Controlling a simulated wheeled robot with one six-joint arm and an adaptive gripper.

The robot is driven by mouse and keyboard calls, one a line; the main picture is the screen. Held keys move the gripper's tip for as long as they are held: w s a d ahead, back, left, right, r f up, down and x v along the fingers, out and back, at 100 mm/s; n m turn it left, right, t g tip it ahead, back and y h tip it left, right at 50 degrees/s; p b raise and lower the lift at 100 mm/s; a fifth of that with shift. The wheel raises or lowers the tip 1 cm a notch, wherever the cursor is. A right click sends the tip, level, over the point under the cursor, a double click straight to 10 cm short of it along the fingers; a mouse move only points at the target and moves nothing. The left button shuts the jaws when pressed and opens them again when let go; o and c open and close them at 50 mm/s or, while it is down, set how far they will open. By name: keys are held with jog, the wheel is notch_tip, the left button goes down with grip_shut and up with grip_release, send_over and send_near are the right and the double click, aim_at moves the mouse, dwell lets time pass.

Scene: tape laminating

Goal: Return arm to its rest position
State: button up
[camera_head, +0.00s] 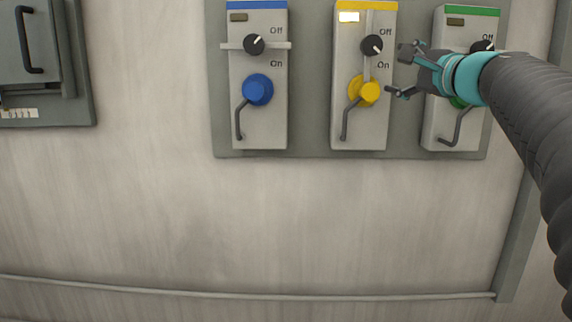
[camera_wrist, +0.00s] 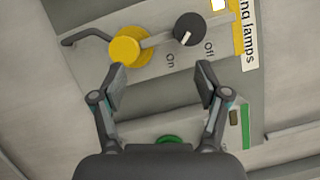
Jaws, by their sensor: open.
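My gripper (camera_head: 400,72) is at the upper right of the head view, in front of the wall panel between the yellow and green switch units. Its fingers are apart with nothing between them. The wrist view also shows my gripper (camera_wrist: 162,80) open, with the yellow knob (camera_wrist: 128,47) and the black dial (camera_wrist: 188,28) beyond the fingertips. The yellow unit (camera_head: 345,125) has a lit white window at its top. My forearm covers part of the green unit (camera_head: 437,110).
The blue unit (camera_head: 262,134) with its round blue knob is on the panel's left. A grey box with a handle (camera_head: 24,40) is at the far left. A thin rail (camera_head: 250,295) runs along the lower wall. The wall (camera_head: 250,220) below the panel is clear.

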jog(key=s+a+f+n+g+h+p, duration=0.15)
jog(key=s+f+n+g, duration=0.25)
jog(key=f, duration=0.8)
jog(key=s+a+f+n+g+h, duration=0.15)
jog(key=s+f+n+g, duration=0.25)
jog(key=f, duration=0.8)
jog(key=s+a+f+n+g+p, duration=0.1)
jog(key=s+a+f+n+p, duration=0.1)
jog(key=s, duration=0.5)
jog(key=s+a+f+n+g+h+p, duration=0.1)
jog(key=s+a+f+n+g, duration=0.1)
jog(key=s+f+n, duration=0.2)
jog(key=s+a+f+n+g+h+p, duration=0.1)
jog(key=s+a+f+n+p, duration=0.1)
jog(key=s+f, duration=0.5)
jog(key=shift+s+a+n+p, duration=0.35)
jog(key=shift+s+n, duration=0.45)
jog(key=shift+s, duration=1.05)
